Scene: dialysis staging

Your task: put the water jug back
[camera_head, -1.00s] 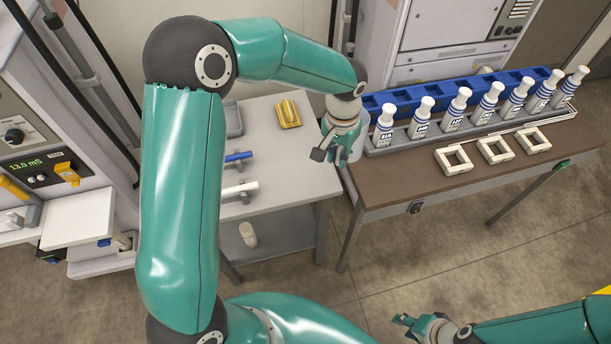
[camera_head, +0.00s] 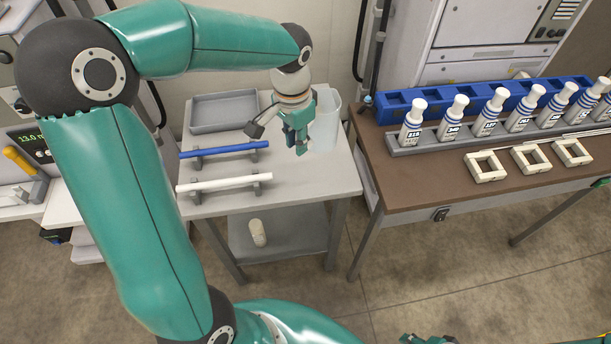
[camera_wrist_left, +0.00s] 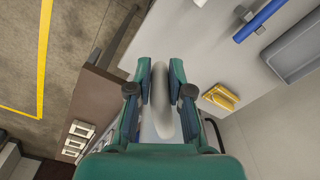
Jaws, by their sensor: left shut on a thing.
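The water jug (camera_head: 326,122) is a clear, pale, upright vessel over the right back part of the grey cart top (camera_head: 310,176). I cannot tell whether its base touches the top. My left gripper (camera_head: 300,143) is at the jug's left side, shut on its handle. In the left wrist view the pale handle (camera_wrist_left: 188,102) lies between the fingers of the left gripper (camera_wrist_left: 161,82), which hide part of the jug. My right gripper (camera_head: 426,339) shows only as a sliver at the bottom edge of the head view, so its jaws cannot be judged.
On the cart are a grey tray (camera_head: 226,128), a blue rod (camera_head: 225,149) and a white rod (camera_head: 225,183) on stands. A yellow item (camera_wrist_left: 221,97) lies near the jug. The brown table (camera_head: 425,184) at right carries several bottles, a blue rack (camera_head: 398,107) and square frames.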

